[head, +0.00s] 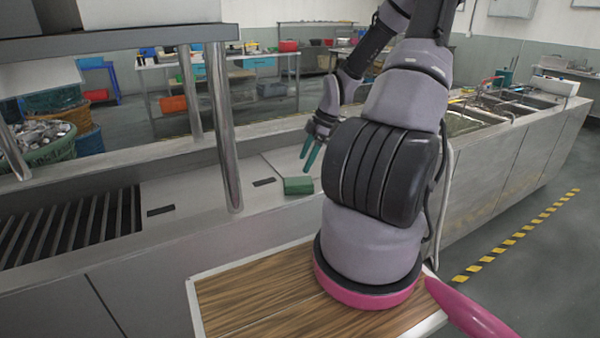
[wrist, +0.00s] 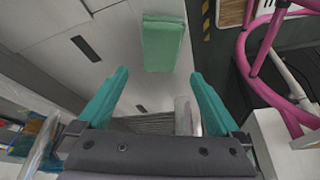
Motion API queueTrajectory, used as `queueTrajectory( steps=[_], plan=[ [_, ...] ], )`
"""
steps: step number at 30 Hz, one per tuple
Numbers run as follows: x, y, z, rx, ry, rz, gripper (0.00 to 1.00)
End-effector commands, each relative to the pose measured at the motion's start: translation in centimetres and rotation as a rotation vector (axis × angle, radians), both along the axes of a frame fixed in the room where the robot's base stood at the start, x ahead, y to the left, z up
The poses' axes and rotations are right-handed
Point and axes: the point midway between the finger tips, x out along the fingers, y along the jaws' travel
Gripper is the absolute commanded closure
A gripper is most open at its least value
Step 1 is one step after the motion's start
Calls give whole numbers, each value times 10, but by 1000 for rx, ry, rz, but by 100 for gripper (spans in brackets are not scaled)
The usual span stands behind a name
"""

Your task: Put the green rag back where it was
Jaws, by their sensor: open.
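The green rag (head: 298,186) lies as a flat folded block on the grey metal counter, near the front edge in the head view. In the wrist view the rag (wrist: 163,44) is at the top centre, beyond the fingertips. My gripper (head: 310,158) has teal fingers and is above the counter, just behind and above the rag in the head view. In the wrist view my gripper (wrist: 158,85) has its fingers wide apart with nothing between them. The rag is apart from the fingers.
A metal post (head: 223,130) stands on the counter left of the rag, under a shelf (head: 120,42). A slatted grate (head: 75,228) is at the left. Sinks (head: 510,102) are at the far right. The counter around the rag is bare, with dark slots.

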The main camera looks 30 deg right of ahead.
Motion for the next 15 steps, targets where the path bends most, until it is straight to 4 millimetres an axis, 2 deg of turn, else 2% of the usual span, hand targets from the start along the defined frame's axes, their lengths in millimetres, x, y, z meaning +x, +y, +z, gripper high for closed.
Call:
queueTrajectory(
  steps=[3,9,13,15],
  plan=[
    [-2,-7,15,-2,-2,-3,0],
    [-4,-10,25,0,0,-1,0],
    [-6,-7,30,-22,22,-19,0],
    [-9,-3,39,-57,54,-58,0]
  ],
)
